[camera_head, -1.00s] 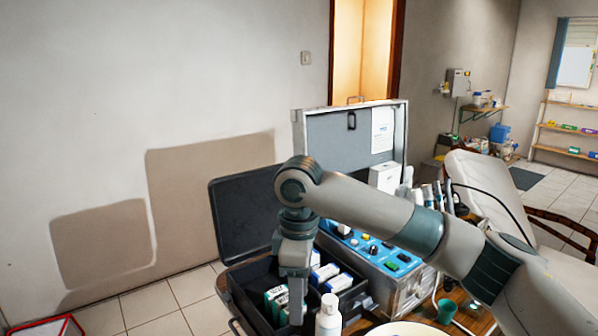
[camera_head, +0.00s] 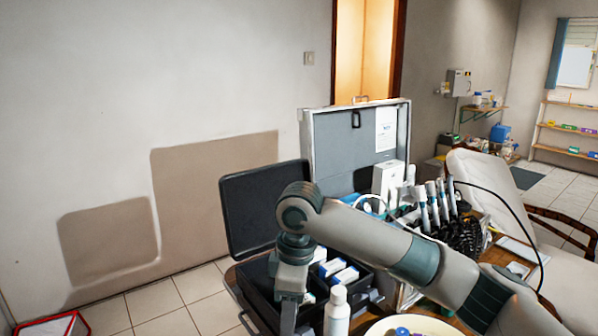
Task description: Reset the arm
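My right arm comes in from the lower right and reaches across the table. Its wrist points down over the open black case (camera_head: 257,294), whose lid (camera_head: 250,205) stands raised behind. My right gripper (camera_head: 288,325) hangs at the front of the case, close to the white bottle (camera_head: 337,312). Its fingertips are low at the picture's bottom edge and too unclear to show open or shut. White boxes (camera_head: 345,276) lie inside the case, partly behind the wrist. My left gripper is out of view.
A silver case with a raised lid (camera_head: 340,142) stands behind my arm, with a white box (camera_head: 388,180) and dental handpieces (camera_head: 433,200) beside it. A bowl (camera_head: 385,327) sits at the front. A dental chair (camera_head: 485,185) is at the right.

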